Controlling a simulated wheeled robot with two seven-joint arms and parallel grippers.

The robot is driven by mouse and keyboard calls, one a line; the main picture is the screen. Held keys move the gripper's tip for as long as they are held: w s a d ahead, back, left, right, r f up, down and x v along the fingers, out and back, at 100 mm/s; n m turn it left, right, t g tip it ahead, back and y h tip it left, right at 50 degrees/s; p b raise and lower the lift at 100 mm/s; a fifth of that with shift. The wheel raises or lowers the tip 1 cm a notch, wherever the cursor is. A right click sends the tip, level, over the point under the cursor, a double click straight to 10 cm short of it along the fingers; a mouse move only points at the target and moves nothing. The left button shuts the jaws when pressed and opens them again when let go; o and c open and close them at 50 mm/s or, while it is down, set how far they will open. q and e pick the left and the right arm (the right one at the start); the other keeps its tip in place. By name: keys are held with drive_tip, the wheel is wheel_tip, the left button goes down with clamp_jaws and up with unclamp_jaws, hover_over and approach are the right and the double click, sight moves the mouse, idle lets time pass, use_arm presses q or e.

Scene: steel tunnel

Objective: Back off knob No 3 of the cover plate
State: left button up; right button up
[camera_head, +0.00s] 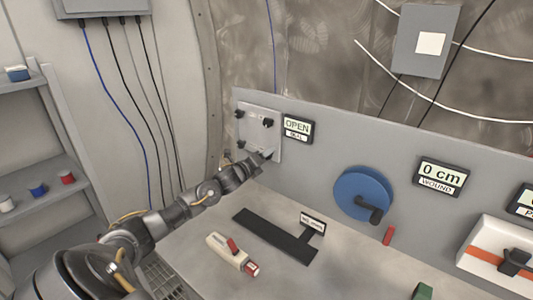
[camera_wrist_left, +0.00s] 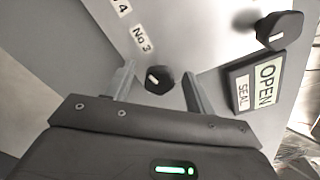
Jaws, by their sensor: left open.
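The light grey cover plate (camera_head: 256,133) is fixed to the upright panel at the back left, with black knobs near its corners. In the left wrist view, the dark knob No 3 (camera_wrist_left: 158,80) with a pale mark sits below the "No 3" label on the plate (camera_wrist_left: 185,40). My left gripper (camera_head: 262,158) is at the lower part of the plate. In the wrist view, its two fingers (camera_wrist_left: 157,76) are apart, one on each side of knob No 3; contact cannot be told. Another knob (camera_wrist_left: 280,28) is at the upper right. My right gripper is not in view.
An "OPEN / SEAL" display (camera_head: 297,128) is right of the plate. Further right are a blue crank wheel (camera_head: 358,188) and a "0 cm WOUND" display (camera_head: 439,176). A black T-shaped piece (camera_head: 272,235) and a beige red-ended tool (camera_head: 230,252) lie on the bench.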

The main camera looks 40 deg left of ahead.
use_arm(q)
drive_tip(key=shift+w, duration=0.35)
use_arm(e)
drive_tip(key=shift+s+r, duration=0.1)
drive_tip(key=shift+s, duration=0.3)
use_arm(q)
drive_tip(key=shift+c, duration=0.4)
drive_tip(key=c, duration=0.7)
drive_tip(key=shift+d, duration=0.25)
drive_tip(key=shift+c, duration=1)
drive_tip(key=shift+a, duration=0.2)
